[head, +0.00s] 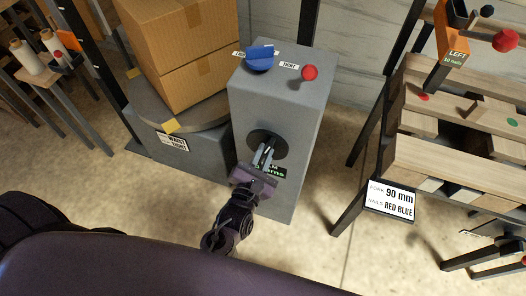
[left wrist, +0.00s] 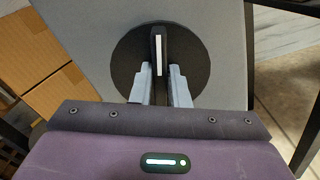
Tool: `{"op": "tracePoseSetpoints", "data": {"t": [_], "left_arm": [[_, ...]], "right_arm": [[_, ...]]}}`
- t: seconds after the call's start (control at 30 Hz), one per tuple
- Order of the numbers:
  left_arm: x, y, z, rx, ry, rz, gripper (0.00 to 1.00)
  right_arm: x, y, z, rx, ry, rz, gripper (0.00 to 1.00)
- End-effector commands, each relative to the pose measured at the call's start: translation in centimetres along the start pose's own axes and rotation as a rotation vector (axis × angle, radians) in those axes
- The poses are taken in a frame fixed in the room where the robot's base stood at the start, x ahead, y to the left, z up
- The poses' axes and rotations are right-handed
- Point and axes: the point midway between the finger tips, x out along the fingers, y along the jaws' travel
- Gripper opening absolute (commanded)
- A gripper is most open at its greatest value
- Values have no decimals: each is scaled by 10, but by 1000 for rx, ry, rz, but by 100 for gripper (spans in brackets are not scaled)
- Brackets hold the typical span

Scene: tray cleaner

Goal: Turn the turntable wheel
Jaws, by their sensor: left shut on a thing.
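The turntable wheel is a dark round disc (head: 267,141) on the front face of a grey cabinet (head: 255,98). In the left wrist view the disc (left wrist: 197,62) carries a black bar handle with a white stripe (left wrist: 158,52). My left gripper (head: 264,157) is at the disc, its two fingers on either side of the handle and shut on it; the fingers also show in the left wrist view (left wrist: 159,88). The turntable (head: 200,118) stands left of the cabinet and bears stacked cardboard boxes (head: 175,50). A green-lit display below the wheel is partly hidden by my gripper. My right gripper is not in view.
A blue knob (head: 260,58) and a red knob (head: 310,72) sit on the cabinet top. A wooden pallet on a stand (head: 440,165) with a "90 mm, RED BLUE" sign (head: 390,200) is at the right. Bare floor (head: 330,255) lies between.

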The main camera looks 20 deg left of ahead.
Motion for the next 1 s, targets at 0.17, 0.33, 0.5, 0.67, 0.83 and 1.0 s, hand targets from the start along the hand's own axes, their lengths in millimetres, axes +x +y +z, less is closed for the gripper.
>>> {"op": "tracePoseSetpoints", "data": {"t": [0.17,0.33,0.5,0.67,0.83,1.0], "left_arm": [[0,-3,1,56,0,-6,0],[0,-4,1,76,-1,-6,0],[0,-4,1,124,-1,-6,0],[0,-5,2,210,-1,-8,0],[0,-6,1,306,-2,-8,0],[-1,-8,0,365,0,-9,0]], "right_arm": [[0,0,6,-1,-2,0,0],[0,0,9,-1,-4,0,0],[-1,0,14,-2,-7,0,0],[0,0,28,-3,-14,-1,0],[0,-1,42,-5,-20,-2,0],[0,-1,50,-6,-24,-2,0]]}}
